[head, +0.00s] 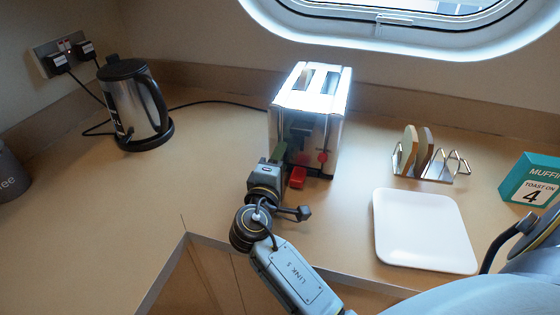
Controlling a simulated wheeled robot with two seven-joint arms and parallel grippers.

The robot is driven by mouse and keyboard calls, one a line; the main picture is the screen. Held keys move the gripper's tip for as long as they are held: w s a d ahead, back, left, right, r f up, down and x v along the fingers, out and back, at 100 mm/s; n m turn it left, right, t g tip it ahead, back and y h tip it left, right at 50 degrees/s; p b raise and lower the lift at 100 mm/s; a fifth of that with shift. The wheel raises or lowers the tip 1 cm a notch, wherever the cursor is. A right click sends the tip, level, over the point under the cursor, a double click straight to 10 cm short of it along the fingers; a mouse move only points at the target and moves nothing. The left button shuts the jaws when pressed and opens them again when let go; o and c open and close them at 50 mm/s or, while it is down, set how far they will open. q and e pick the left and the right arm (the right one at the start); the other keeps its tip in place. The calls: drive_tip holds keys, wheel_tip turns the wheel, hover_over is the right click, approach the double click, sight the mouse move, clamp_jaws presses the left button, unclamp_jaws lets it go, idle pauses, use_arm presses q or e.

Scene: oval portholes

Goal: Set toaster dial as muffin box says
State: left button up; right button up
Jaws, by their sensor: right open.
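The chrome toaster (335,125) stands against the back of the counter, two slots on top. A small red knob (323,157) shows low on its front, towards the right; its setting is too small to read. My right gripper (289,165) is open just in front of the toaster's lower front, left of the red knob. One finger looks green and the other red. I cannot tell whether they touch the toaster; the gripper hides part of its front. The teal muffin box (518,176) at the right edge reads "TOAST ON 4". My left gripper is out of view.
A white plate (425,230) lies right of my right arm. A metal rack (440,170) holding toast slices stands behind it. A grey canister (10,172) is at the left edge. The counter between kettle and toaster is clear.

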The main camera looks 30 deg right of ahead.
drive_tip(key=shift+s+a, duration=0.2)
drive_tip(key=shift+a, duration=0.05)
drive_tip(key=v, duration=1.2)
drive_tip(key=shift+s+a+b, duration=0.25)
drive_tip(key=shift+s+b, duration=0.05)
drive_tip(key=shift+b, duration=0.1)
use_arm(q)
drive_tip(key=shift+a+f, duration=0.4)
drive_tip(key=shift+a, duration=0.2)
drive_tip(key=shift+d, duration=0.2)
